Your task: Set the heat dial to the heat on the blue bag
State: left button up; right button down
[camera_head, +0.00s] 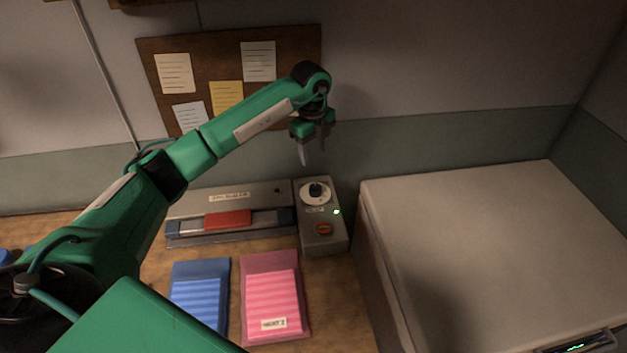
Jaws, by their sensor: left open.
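The heat dial (316,193), a dark knob on a white round plate, is on the grey control box at the right end of the bag sealer (230,197). Its setting is too small to read. My left gripper (312,150) is open and empty, pointing down above the dial and apart from it. The blue bag (200,290) lies on the table before the sealer. My green arm covers its lower part, and no heat label shows on it. A pink bag (272,290) beside it has a small white label that seems to read "HEAT" and a number. My right gripper is not in view.
A red piece (228,219) sits on the sealer's front. A large pale box (490,240) stands close on the right. A corkboard (215,60) with notes hangs behind.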

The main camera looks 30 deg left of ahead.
aim_at(316, 187)
pick_arm(q)
jog(key=f+p, duration=0.1)
jog(key=f, duration=0.3)
jog(key=f+p, duration=0.1)
jog(key=f, duration=0.3)
jog(key=f+p, duration=0.1)
jog(key=f, duration=0.3)
jog(key=shift+w+d+f, duration=0.1)
jog(key=shift+d+f, duration=0.15)
jog(key=shift+f, duration=0.35)
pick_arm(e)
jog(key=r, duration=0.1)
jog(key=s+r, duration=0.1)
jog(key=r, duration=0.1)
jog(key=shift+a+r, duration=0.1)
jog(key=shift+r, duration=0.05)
pick_arm(q)
jog(key=c, duration=1)
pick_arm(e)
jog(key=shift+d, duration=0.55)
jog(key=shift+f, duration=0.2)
